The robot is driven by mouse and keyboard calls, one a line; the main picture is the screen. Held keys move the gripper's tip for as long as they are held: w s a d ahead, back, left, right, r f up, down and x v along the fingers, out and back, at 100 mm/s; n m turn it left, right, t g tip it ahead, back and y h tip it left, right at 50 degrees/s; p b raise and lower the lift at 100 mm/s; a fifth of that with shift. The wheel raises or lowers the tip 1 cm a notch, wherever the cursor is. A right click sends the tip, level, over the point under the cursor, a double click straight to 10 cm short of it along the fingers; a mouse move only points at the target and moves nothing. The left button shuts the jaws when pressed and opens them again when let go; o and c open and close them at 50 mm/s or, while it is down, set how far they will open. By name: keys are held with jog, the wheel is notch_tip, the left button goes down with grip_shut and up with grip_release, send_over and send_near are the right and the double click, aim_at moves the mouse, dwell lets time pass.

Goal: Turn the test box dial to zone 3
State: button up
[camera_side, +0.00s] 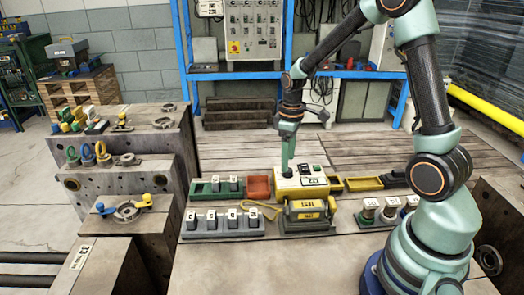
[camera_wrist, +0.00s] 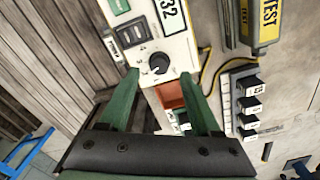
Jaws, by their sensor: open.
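The test box (camera_side: 302,190) is a cream box with a yellow lower edge and a "32" label, standing at the middle of the bench. Its dial (camera_wrist: 158,63) is a black round knob with a white mark, on the cream panel in the wrist view. The zone it points to cannot be read. My gripper (camera_side: 287,170) points down at the left end of the box. In the wrist view my gripper (camera_wrist: 158,80) is open, with one green finger on each side of the dial and gaps between. Contact cannot be told.
A yellow TEST unit (camera_side: 306,212) stands in front of the box, with a yellow cable to its left. A grey rack (camera_side: 222,224) of several switches is at left. A red tray (camera_side: 258,187) and a yellow tray (camera_side: 365,184) flank the box.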

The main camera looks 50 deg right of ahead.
aim_at(288, 172)
jog(key=shift+f, duration=1.45)
grip_shut()
jog(key=shift+m, duration=0.3)
jog(key=m, duration=0.3)
jog(key=shift+m, duration=2.1)
